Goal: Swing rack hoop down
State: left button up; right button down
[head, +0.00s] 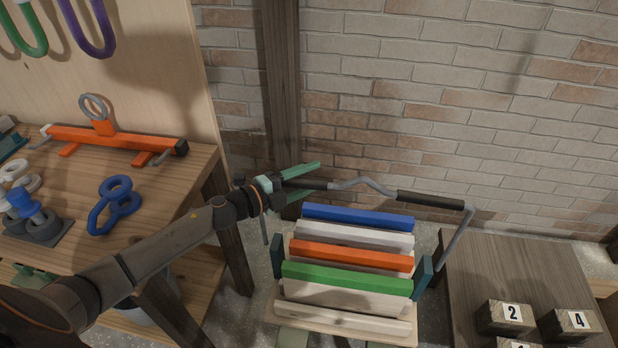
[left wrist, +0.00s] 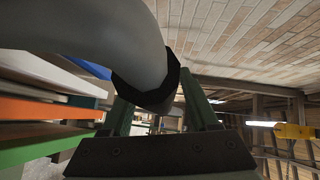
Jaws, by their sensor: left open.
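The rack (head: 345,268) stands on the floor with blue, white, orange and green bars across it. Its hoop (head: 458,240) is a bent grey tube with a black grip (head: 430,199), raised above the rack's back and right side. The hoop's right end meets a dark teal bracket (head: 423,277). My left gripper (head: 310,178) is open, with green fingers at the hoop's left part. In the left wrist view, the grey tube (left wrist: 65,62) and a black collar (left wrist: 148,85) lie close before the open fingers (left wrist: 157,118); contact is unclear. My right gripper is out of view.
A wooden workbench (head: 185,172) on the left holds an orange bar tool (head: 112,138) and blue rings (head: 116,205). A dark wooden box (head: 490,262) with numbered blocks (head: 505,316) stands right of the rack. A brick wall (head: 420,80) with a wooden post (head: 281,80) is behind.

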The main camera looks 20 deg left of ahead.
pick_arm(q)
jog(key=shift+w+d, duration=0.1)
jog(key=shift+c, duration=0.4)
grip_shut()
dwell(1.0)
